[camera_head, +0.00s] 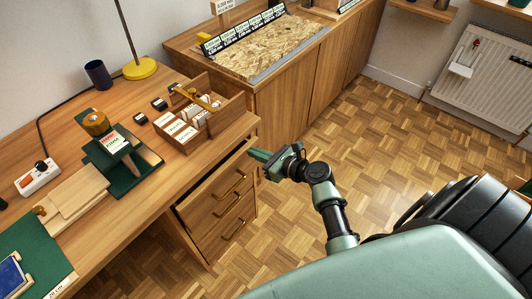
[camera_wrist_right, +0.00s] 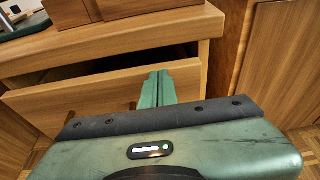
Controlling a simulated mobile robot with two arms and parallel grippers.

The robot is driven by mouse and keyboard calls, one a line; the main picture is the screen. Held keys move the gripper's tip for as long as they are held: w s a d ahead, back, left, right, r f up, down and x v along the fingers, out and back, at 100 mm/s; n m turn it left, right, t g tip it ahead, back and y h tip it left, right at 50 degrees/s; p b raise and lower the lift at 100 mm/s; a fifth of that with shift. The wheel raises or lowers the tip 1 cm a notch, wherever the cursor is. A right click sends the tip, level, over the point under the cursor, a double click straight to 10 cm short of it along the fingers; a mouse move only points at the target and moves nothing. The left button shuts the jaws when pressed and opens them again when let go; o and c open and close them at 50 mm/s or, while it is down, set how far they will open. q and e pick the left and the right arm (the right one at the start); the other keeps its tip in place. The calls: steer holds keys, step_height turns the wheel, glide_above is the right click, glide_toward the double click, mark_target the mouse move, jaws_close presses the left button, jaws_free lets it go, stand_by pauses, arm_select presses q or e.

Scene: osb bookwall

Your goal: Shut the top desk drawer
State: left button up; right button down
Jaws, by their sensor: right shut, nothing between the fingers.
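The top desk drawer (camera_head: 203,204) stands partly open in the wooden desk, with a dark gap above its front panel. A brass handle (camera_head: 231,187) is on the front. My right gripper (camera_head: 255,155) is shut and empty at the drawer's right end, near the top edge of its front. In the right wrist view the closed fingers (camera_wrist_right: 157,86) point at the drawer front (camera_wrist_right: 60,100), below the desk edge. I cannot tell whether the fingertips touch the panel. My left gripper is not in view.
The desk top (camera_head: 150,190) overhangs the drawer and holds a wooden organizer (camera_head: 185,143), a green stand (camera_head: 125,160) and a yellow lamp base (camera_head: 139,69). A wooden cabinet (camera_head: 285,110) stands just beyond the desk. The parquet floor (camera_head: 370,130) to the right is clear.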

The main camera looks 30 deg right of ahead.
mark_target(244, 147)
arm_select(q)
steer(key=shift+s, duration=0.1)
arm_select(e)
steer(key=shift+w+a, duration=0.1)
steer(key=shift+w, duration=0.1)
steer(key=w, duration=0.1)
steer(key=w+a, duration=0.1)
steer(key=w, duration=0.2)
steer(key=shift+w+a+r+p, duration=0.1)
steer(key=shift+w+a+p, duration=0.1)
steer(key=shift+a+p, duration=0.1)
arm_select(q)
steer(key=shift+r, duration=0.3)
arm_select(e)
steer(key=shift+r, duration=0.15)
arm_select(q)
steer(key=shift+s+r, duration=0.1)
